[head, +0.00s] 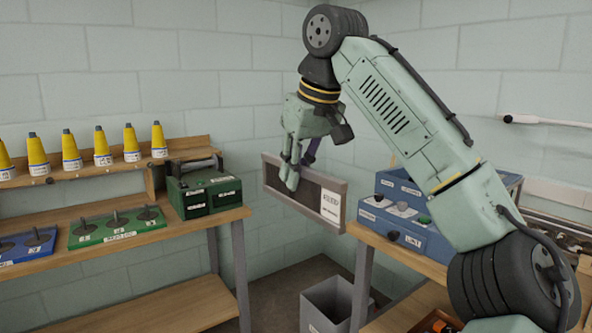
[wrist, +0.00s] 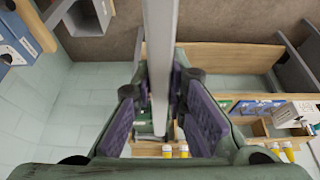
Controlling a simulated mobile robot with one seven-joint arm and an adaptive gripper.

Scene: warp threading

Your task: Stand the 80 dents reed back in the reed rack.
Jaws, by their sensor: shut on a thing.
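The reed (head: 311,197), a long flat panel with a grey frame, a dark middle and a white label at its right end, hangs in the air between the two benches. The label is too small to read surely. My gripper (head: 292,172) is shut on the reed's upper edge. In the wrist view the reed (wrist: 160,50) runs as a thin grey bar between the purple finger pads. A dark green labelled box (head: 204,190), which may be the reed rack, stands at the right end of the left bench, left of the reed. Its inside is not clear.
Yellow cones (head: 102,146) stand on a shelf above the left bench. A green peg board (head: 117,228) lies on that bench. A blue drawer box (head: 400,212) sits on the right bench. A grey bin (head: 327,304) stands on the floor below the reed.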

